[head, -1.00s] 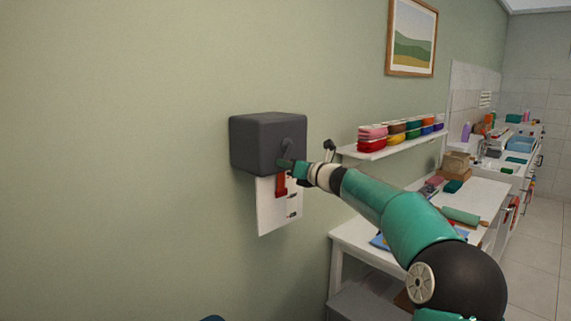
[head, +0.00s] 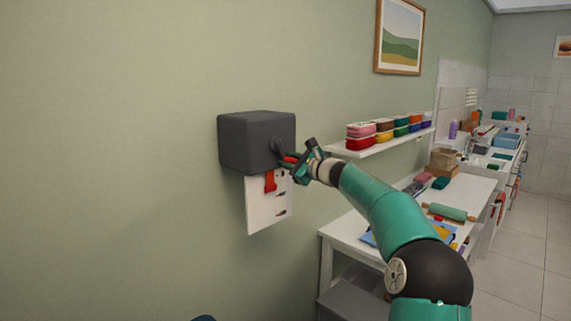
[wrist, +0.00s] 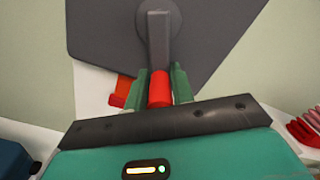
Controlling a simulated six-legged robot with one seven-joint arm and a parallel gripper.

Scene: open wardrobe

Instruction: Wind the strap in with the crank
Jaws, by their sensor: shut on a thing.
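A dark grey box (head: 257,142) is fixed to the wall in the head view. The crank (head: 277,149) is on its right-hand face, with a red handle (head: 290,159) at its end. My gripper (head: 292,162) is shut on this handle. In the wrist view, the red handle (wrist: 159,88) sits between the two green fingers of my gripper (wrist: 157,86), and the grey crank arm (wrist: 158,40) runs up from it to a round hub. A short orange-red strap (head: 270,181) hangs below the box; in the wrist view it shows partly (wrist: 122,90) behind the left finger.
A white panel (head: 262,211) with dark marks is on the wall behind the strap. A shelf (head: 385,145) with several coloured containers is to the right. Below it, a white table (head: 402,200) holds a rolling pin (head: 447,212) and other items. The wall to the left is bare.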

